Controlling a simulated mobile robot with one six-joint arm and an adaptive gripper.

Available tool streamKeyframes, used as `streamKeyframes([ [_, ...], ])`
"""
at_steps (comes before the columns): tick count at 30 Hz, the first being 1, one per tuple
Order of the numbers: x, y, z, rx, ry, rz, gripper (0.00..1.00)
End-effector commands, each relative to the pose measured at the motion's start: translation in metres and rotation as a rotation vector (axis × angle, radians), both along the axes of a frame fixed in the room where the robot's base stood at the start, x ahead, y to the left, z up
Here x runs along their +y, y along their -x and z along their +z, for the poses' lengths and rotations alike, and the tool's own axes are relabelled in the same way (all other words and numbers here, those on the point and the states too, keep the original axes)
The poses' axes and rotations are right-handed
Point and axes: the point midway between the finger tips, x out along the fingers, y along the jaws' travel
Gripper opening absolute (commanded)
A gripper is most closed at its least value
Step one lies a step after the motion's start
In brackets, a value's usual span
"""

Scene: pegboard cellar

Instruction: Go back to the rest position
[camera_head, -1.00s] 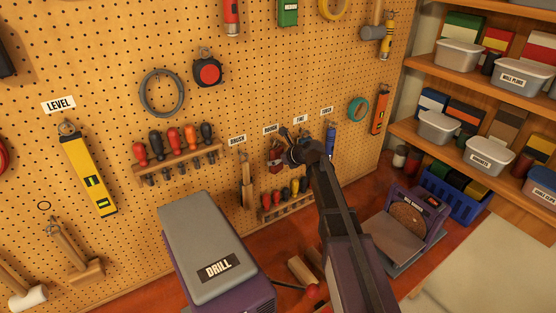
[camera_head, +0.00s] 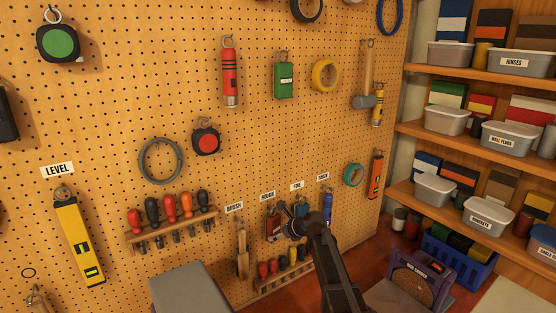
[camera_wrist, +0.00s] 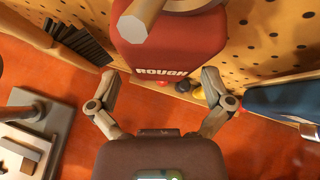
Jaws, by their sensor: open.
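My gripper (camera_wrist: 160,77) is open, its two fingers spread on either side of the lower edge of a red block (camera_wrist: 175,40) marked ROUGH in the wrist view. I cannot tell whether the fingers touch it. In the head view my gripper (camera_head: 288,212) is at the pegboard, just right of the red block (camera_head: 272,225), which hangs below the ROUGH label (camera_head: 267,196). The arm hides part of what hangs below the FINE label (camera_head: 297,186).
A brush (camera_head: 242,255) hangs left of the gripper and a blue tool (camera_head: 327,207) right of it. A screwdriver rack (camera_head: 283,278) is below. The purple disc sander (camera_head: 418,280) stands at right, near shelves with bins (camera_head: 443,121). Open air lies in front of the board.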

Motion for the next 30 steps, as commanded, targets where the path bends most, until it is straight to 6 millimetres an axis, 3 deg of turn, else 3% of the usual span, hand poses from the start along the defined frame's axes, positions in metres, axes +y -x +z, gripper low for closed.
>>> streamKeyframes([
  [14, -0.043, 0.08, -0.085, -0.193, 0.449, 0.444, 1.0],
  [30, -0.106, 0.19, -0.181, -0.355, 0.902, 1.18, 1.0],
])
